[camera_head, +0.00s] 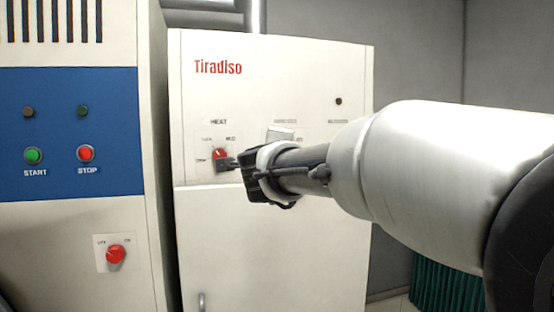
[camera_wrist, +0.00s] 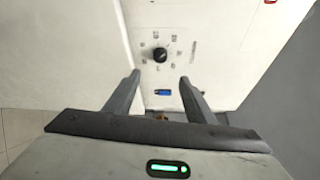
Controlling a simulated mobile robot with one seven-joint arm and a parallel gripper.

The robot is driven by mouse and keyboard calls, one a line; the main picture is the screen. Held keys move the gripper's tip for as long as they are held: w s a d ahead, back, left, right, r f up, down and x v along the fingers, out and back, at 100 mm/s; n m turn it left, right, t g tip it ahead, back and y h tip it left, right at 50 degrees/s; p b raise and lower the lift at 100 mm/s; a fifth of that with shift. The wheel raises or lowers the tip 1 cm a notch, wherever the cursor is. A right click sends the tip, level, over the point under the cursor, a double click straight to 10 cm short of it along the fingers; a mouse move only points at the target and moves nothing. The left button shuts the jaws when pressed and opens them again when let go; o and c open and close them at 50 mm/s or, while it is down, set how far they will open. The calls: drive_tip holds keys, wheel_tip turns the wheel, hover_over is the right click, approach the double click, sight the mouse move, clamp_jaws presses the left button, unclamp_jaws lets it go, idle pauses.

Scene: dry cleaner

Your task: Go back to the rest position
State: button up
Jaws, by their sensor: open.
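My gripper (camera_head: 228,163) is at the end of my arm, which reaches in from the right in the head view. It is in front of the white "Tiradiso" cabinet (camera_head: 270,240), close to a red heat knob (camera_head: 219,154). The head view does not show clearly whether it touches that knob. In the wrist view my gripper (camera_wrist: 160,79) has its two fingers apart with nothing between them. A dark round knob (camera_wrist: 160,55) with marks around it shows on a pale panel beyond the fingertips.
A machine with a blue panel (camera_head: 60,130), green start button (camera_head: 33,155), red stop button (camera_head: 86,153) and red switch (camera_head: 116,254) stands at the left. A small blue label (camera_wrist: 162,92) is below the dark knob. Green pleated cloth (camera_head: 445,287) is at lower right.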

drive_tip(key=s+f+n+g+y, duration=0.2)
drive_tip(key=s+f+n+y, duration=0.1)
drive_tip(key=s+n, duration=0.35)
drive_tip(key=s+f+n+g+y, duration=0.1)
drive_tip(key=s+f+n+y, duration=0.2)
drive_tip(key=s+n, duration=0.35)
drive_tip(key=s+d+f+n+g+h, duration=0.1)
drive_tip(key=s+d+f+n+g, duration=0.1)
drive_tip(key=s+f, duration=0.4)
drive_tip(key=s+d+f+n+g+h+p, duration=0.1)
drive_tip(key=s+d+f+n+g, duration=0.2)
drive_tip(key=s+d+f, duration=0.3)
drive_tip(key=s+d+f+n+g+h, duration=0.2)
drive_tip(key=s+d+f+n+g, duration=0.1)
drive_tip(key=s+f, duration=0.4)
drive_tip(key=s+d, duration=0.1)
drive_tip(key=s, duration=0.2)
drive_tip(key=shift+s+d+f+g, duration=0.2)
drive_tip(key=shift+d+f+g, duration=0.1)
drive_tip(key=shift+d+f, duration=0.1)
drive_tip(key=shift+a, duration=0.1)
